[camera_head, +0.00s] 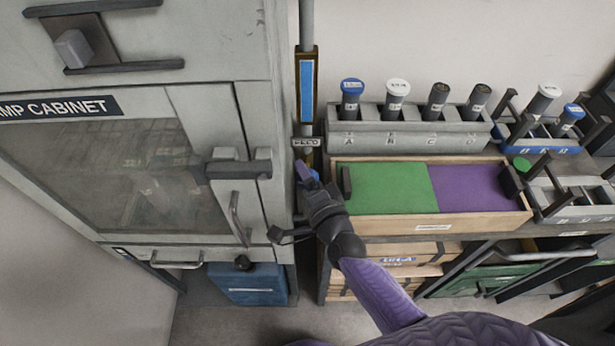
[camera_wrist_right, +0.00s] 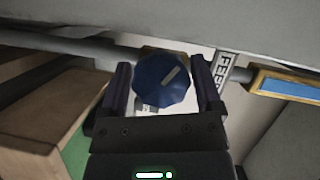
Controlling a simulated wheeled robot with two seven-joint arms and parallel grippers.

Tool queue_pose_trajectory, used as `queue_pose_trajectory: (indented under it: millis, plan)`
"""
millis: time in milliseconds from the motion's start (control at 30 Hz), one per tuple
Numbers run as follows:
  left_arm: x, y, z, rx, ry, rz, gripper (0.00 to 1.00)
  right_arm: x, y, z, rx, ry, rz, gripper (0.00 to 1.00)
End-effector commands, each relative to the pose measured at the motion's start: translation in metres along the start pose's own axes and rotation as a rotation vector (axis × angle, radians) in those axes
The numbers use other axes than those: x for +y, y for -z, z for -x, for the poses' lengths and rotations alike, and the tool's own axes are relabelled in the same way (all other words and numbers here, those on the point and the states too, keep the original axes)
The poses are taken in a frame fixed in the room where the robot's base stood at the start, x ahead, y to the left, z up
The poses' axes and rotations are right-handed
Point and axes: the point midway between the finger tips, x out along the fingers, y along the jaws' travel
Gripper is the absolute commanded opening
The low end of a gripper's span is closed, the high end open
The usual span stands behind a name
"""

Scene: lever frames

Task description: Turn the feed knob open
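The feed knob (camera_wrist_right: 162,80) is dark blue and faceted, with a grey pointer bar slanting up to the right in the right wrist view. My right gripper (camera_wrist_right: 163,82) has its two purple fingers apart, one on each side of the knob. The gaps are narrow, and I cannot tell whether either finger touches it. A FEED label (camera_wrist_right: 222,72) is just right of the knob. In the head view my right gripper (camera_head: 306,174) is below the FEED label (camera_head: 306,142), and the knob is hidden there. My left gripper is not in view.
A blue-windowed gauge (camera_head: 306,90) is on the pipe above the label. The pump cabinet (camera_head: 215,120) with its handles stands close on the left. A wooden tray (camera_head: 440,222) with green and purple halves and a grey tube rack (camera_head: 400,138) are on the right.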

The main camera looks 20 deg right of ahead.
Motion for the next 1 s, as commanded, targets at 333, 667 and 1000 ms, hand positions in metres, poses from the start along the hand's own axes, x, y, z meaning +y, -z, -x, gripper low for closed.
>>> queue_pose_trajectory:
  millis: [333, 667, 1000]
  plan:
    - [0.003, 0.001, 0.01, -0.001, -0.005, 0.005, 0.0, -0.001, 0.0, 0.04, -0.001, -0.002, 0.001, 0.82]
    - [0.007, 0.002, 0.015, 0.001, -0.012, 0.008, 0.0, 0.0, 0.0, 0.096, -0.001, 0.0, 0.001, 0.82]
    - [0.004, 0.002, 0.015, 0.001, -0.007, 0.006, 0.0, 0.0, 0.0, 0.099, 0.0, 0.0, 0.0, 0.82]
